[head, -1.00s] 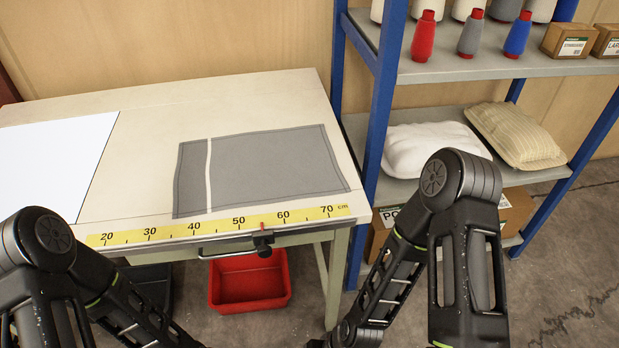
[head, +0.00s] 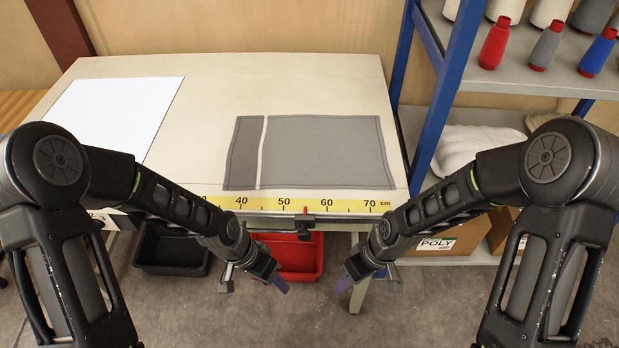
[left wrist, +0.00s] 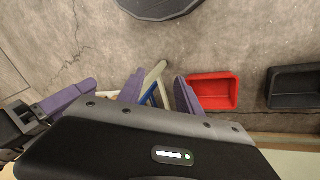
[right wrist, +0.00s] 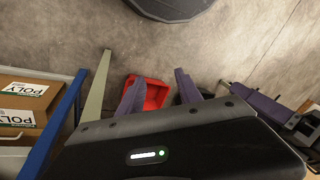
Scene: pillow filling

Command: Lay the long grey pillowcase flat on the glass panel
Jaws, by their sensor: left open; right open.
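The long grey pillowcase (head: 325,150) lies flat on the table, right of the white glass panel (head: 112,117) and apart from it. A narrow pale strip crosses the pillowcase near its left end. My left gripper (head: 254,282) is open and empty, low in front of the table's front edge. My right gripper (head: 369,284) is open and empty at about the same height, to its right. The left wrist view shows the left fingers (left wrist: 158,92) with nothing between them. The right wrist view shows the right fingers (right wrist: 160,92), also empty. Neither gripper touches the pillowcase.
A yellow ruler (head: 340,206) runs along the table's front edge, with a small clamp on the rail. A red bin (head: 300,262) and a black bin (head: 170,250) stand below. A blue-framed shelf (head: 432,115) with spools rises close to the table's right. Bare tabletop separates pillowcase and panel.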

